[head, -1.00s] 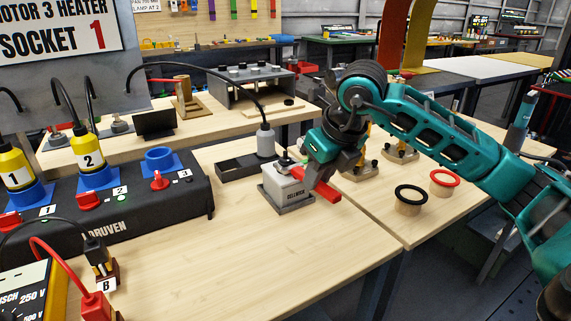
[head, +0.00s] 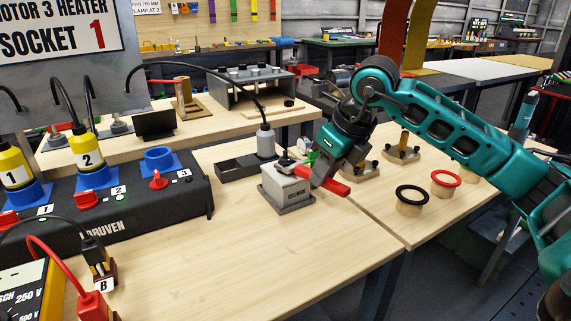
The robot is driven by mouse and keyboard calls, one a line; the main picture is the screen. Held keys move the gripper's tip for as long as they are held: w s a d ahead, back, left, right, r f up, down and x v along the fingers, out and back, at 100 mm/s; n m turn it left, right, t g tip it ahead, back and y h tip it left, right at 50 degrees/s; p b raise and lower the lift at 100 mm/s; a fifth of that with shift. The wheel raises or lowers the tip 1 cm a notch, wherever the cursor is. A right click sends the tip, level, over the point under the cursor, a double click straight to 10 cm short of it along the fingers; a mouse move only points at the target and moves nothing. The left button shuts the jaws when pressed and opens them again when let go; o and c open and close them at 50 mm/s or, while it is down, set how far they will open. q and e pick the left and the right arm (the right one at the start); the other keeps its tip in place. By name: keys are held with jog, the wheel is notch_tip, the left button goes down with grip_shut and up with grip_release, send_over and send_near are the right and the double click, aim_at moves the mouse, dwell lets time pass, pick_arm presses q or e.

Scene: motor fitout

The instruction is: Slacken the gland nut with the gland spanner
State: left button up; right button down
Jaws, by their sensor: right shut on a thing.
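A grey metal box (head: 287,190) stands on a dark base plate on the wooden bench, in the middle of the head view. A dark fitting, seemingly the gland nut (head: 286,161), sits on its top; it is small and its detail cannot be told. The red gland spanner (head: 339,187) reaches from the top right of the box outward to the right. My right gripper (head: 327,176) is shut on the spanner, just right of the box. Whether the spanner's head is around the nut is not clear. My left gripper is not in view.
A grey plug with a black cable (head: 265,142) stands behind the box, beside a dark tray (head: 237,167). The black socket panel (head: 130,207) fills the left. Black-rimmed (head: 411,194) and red-rimmed (head: 445,178) round pieces stand at right.

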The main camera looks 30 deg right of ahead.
jog(key=shift+w+d+n, duration=0.1)
jog(key=shift+d+n, duration=0.25)
jog(key=shift+n, duration=0.05)
jog(key=shift+w+d+n+y, duration=0.15)
jog(key=shift+d+n+y, duration=0.15)
jog(key=shift+d+n, duration=0.15)
dwell(0.3)
jog(key=shift+d, duration=0.1)
jog(key=shift+w+d+n, duration=0.2)
jog(key=shift+d+n, duration=0.15)
jog(key=shift+n, duration=0.3)
